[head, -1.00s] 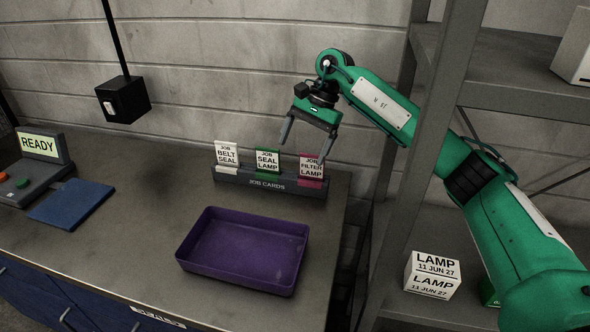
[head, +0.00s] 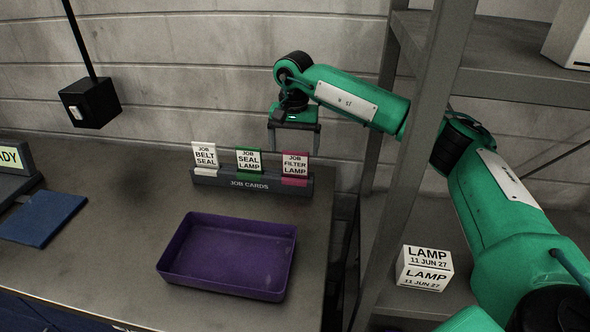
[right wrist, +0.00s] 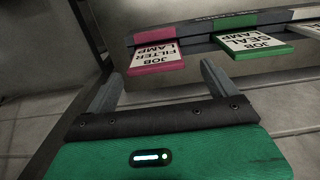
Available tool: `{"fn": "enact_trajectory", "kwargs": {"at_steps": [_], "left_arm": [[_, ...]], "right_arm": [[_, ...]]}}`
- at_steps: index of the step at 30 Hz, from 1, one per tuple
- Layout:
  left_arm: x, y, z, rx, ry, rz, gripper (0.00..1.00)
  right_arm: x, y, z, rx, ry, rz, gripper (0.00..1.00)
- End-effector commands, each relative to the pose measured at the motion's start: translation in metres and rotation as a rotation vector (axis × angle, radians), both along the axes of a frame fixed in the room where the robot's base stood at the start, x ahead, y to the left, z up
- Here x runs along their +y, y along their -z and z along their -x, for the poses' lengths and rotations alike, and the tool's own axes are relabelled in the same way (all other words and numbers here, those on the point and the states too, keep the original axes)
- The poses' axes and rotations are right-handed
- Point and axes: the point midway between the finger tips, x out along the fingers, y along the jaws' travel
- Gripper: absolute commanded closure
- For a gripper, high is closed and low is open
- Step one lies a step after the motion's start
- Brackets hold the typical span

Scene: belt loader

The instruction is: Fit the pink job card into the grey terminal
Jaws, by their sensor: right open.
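The pink job card (head: 295,166), lettered JOB FILTER LAMP, stands in the right end of the dark card rack (head: 218,182). It also shows in the right wrist view (right wrist: 155,57), ahead of the fingers. My right gripper (head: 294,152) is open and empty, with its fingers pointing down around or just behind the pink card; the head view does not settle the depth. In the right wrist view my gripper (right wrist: 160,78) has its fingertips apart and the card lies beyond them. The grey terminal (head: 14,178) is cut by the left edge, its screen partly showing. My left gripper is out of view.
A green card (head: 249,161) and a white card (head: 204,158) share the rack. A purple tray (head: 172,262) stands in front. A blue pad (head: 42,218) lies by the terminal. A black box (head: 90,103) hangs at left. A shelf post (head: 420,150) stands at right.

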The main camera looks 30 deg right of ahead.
Motion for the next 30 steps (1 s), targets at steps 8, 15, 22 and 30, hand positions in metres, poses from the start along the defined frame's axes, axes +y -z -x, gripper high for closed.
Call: {"fn": "enact_trajectory", "kwargs": {"at_steps": [8, 15, 22, 30], "left_arm": [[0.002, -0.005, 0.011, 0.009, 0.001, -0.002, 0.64], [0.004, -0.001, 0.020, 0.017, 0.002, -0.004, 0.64], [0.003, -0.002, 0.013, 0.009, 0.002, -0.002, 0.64], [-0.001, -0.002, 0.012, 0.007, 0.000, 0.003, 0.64]], "right_arm": [[0.000, 0.032, 0.009, 0.004, 0.000, 0.001, 0.11], [0.000, 0.052, 0.008, 0.000, 0.001, -0.001, 0.11], [0.000, 0.053, 0.008, 0.000, 0.001, -0.001, 0.21], [0.000, 0.052, 0.008, 0.000, 0.001, -0.001, 0.59]]}}
